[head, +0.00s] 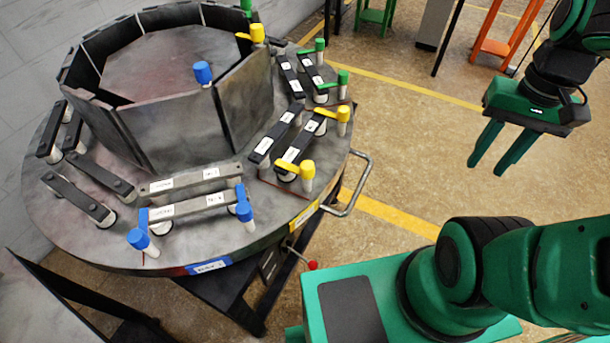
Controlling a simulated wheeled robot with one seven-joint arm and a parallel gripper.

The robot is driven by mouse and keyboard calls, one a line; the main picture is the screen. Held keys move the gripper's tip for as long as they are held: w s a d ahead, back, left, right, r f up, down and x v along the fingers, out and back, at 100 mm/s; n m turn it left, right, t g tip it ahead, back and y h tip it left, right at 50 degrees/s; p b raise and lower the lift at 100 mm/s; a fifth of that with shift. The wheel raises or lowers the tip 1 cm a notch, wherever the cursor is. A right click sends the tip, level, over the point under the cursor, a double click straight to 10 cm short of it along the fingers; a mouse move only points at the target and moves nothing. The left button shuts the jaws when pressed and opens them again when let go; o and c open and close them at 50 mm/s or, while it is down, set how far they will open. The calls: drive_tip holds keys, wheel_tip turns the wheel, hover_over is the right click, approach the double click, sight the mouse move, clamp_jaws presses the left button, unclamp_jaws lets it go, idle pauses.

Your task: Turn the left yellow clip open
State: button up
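Two yellow clips stand at the right side of the round furnace plate (100,228). The nearer, left-hand yellow clip (307,170) has an upright post, and its yellow tab points left over the end of a dark labelled bar (296,145). The farther, right-hand yellow clip (342,115) also has its tab pointing left, at a bar end. Another yellow-capped post (257,33) stands by the octagonal wall at the back. My gripper (487,168) hangs in the air to the right of the plate, well apart from the clips. Its two green fingers are apart with nothing between them.
Blue clips (140,239) stand at the plate's front and green clips (319,46) at its back right. A metal handle loop (362,185) sticks out from the plate's right edge. The octagonal wall (180,125) rises mid-plate. Open floor lies between plate and gripper.

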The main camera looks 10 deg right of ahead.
drive_tip(key=shift+o, duration=1.5)
drive_tip(key=shift+s+r, duration=0.2)
drive_tip(key=shift+s, duration=0.1)
drive_tip(key=n+g, duration=0.4)
drive_tip(key=n, duration=0.1)
approach(309, 181)
drive_tip(key=shift+a+f, duration=0.25)
drive_tip(key=shift+f, duration=0.15)
drive_tip(key=x, duration=1)
drive_tip(key=shift+s+d+r, duration=0.1)
drive_tip(key=shift+d, duration=0.1)
